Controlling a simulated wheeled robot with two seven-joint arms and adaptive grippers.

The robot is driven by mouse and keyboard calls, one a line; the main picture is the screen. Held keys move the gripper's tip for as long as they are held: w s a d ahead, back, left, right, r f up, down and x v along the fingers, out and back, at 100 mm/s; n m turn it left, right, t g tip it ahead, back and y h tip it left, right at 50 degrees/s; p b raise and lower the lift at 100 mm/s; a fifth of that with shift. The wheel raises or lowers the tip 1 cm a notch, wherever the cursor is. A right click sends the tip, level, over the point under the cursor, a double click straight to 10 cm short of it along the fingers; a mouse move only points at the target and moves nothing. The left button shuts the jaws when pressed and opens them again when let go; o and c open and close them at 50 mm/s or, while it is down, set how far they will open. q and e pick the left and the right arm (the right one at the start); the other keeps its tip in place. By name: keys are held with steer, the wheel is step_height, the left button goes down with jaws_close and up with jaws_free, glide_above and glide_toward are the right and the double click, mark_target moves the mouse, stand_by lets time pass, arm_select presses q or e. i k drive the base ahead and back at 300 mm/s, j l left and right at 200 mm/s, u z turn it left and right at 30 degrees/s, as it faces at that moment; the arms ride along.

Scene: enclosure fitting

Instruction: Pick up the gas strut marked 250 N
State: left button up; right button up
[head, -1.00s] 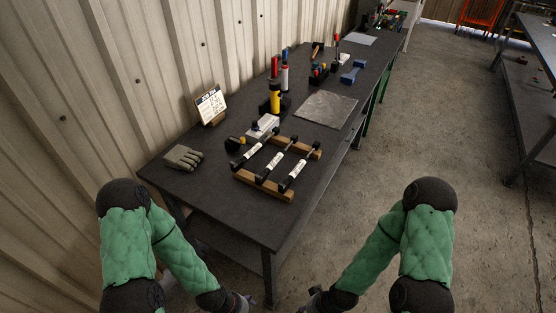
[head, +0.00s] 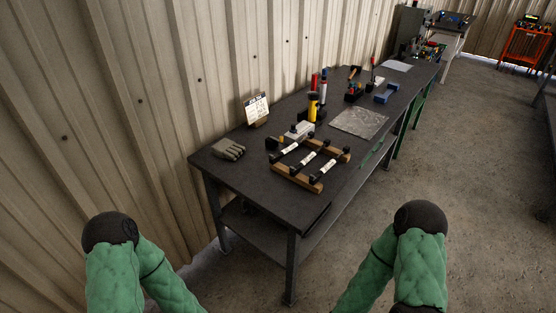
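Three gas struts lie side by side across a wooden rack (head: 282,176) on the near part of the dark workbench (head: 240,182). They are the left strut (head: 290,149), the middle strut (head: 307,160) and the right strut (head: 327,168). Each has a dark body with a white label; the force markings are too small to read, so I cannot tell which is 250 N. My green-sleeved arms come in at the bottom left and bottom right, apart from the bench. Both grippers are below the frame.
A grey glove (head: 229,149) lies near the bench's left end, with a small sign (head: 257,108) behind it. A yellow cylinder (head: 312,108) stands behind the rack. A grey mat (head: 360,122) lies to the right. Floor (head: 440,185) to the right is clear.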

mark_target(327, 141)
steer(key=u, duration=2.1)
steer(key=k+l+u, duration=0.1)
steer(key=l, duration=0.35)
steer(key=k+l+u, duration=0.15)
steer(key=l, duration=0.25)
steer(key=k+l+u, duration=0.1)
steer(key=k+l, duration=0.15)
steer(key=l, duration=0.15)
steer(key=k+l+u, duration=0.1)
steer(key=l, duration=0.3)
steer(key=k+l+u, duration=0.1)
steer(key=k+l, duration=0.2)
